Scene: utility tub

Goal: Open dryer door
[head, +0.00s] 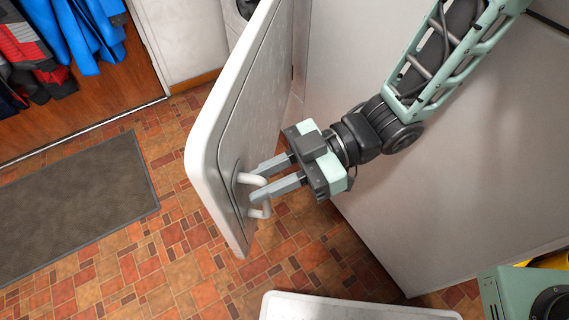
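The white dryer door (240,110) stands swung out from the pale machine body (440,190), at the centre of the head view. Its pale curved handle (252,179) is near the door's lower end. My gripper (258,181) is at the handle, with its two grey fingers apart and a gap showing between them. The fingertips overlap the handle in the picture, one finger crossing in front of part of it. I cannot tell whether they touch it. The dryer's opening is hidden from this view.
A grey mat (75,210) lies on the tiled floor (180,270) at left. Blue and red garments (65,35) hang at upper left. A white-topped surface (350,307) is at the bottom edge.

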